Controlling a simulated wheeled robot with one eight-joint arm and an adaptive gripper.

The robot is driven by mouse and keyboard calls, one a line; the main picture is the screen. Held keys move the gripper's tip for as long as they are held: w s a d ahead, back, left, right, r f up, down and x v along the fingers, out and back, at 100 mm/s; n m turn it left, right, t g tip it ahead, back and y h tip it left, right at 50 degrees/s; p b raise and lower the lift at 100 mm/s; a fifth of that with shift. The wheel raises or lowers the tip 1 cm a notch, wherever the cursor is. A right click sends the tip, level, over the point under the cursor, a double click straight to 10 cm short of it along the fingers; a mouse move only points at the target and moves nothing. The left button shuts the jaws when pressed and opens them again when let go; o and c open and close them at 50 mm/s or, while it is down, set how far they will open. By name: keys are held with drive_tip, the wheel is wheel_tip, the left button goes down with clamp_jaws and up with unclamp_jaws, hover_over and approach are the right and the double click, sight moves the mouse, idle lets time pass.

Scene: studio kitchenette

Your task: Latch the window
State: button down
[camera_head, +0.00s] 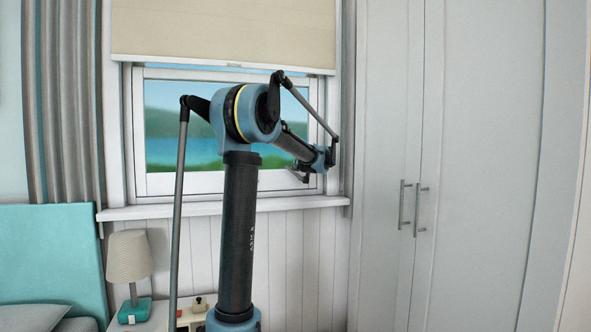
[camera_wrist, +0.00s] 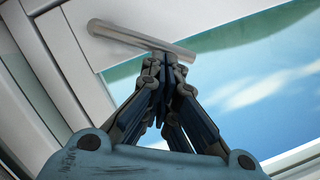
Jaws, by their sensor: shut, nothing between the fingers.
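The window (camera_head: 168,184) has a white frame and stands behind my arm in the head view. In the wrist view its white frame (camera_wrist: 62,50) runs down the left, with glass to the right. A grey metal handle (camera_wrist: 130,36) sticks out from the frame and points right, sloping slightly down. My gripper (camera_wrist: 166,66) is shut and empty, its fingertips just below the handle's free end in the picture. I cannot tell whether they touch it. In the head view my gripper (camera_head: 301,175) is small at the window's lower right, and I cannot make out the handle there.
A beige blind (camera_head: 220,35) covers the window's top. A sill (camera_head: 155,211) juts out below. A grey curtain (camera_head: 62,100) hangs left, above a teal headboard (camera_head: 50,255). A lamp (camera_head: 130,258) stands lower left. A tall white wardrobe (camera_head: 470,120) fills the right.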

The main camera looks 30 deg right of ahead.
drive_tip(key=shift+w+a+f+n+h, duration=0.15)
drive_tip(key=shift+a+f+n+h, duration=0.25)
drive_tip(key=shift+a+n, duration=0.35)
drive_tip(key=shift+w+a+f+n+g+h, duration=0.15)
drive_tip(key=shift+a+f+n, duration=0.15)
drive_tip(key=shift+f+n, duration=0.25)
drive_tip(key=shift+a+f+n+g+h, duration=0.15)
drive_tip(key=shift+a+f+n, duration=0.15)
drive_tip(key=shift+n, duration=0.4)
drive_tip(key=shift+a+f+n, duration=0.15)
drive_tip(key=shift+f+n, duration=0.05)
drive_tip(key=shift+n, duration=0.1)
drive_tip(key=shift+w+a+f, duration=0.1)
drive_tip(key=shift+a+f, duration=0.2)
drive_tip(key=shift+f, duration=0.2)
idle(3.9)
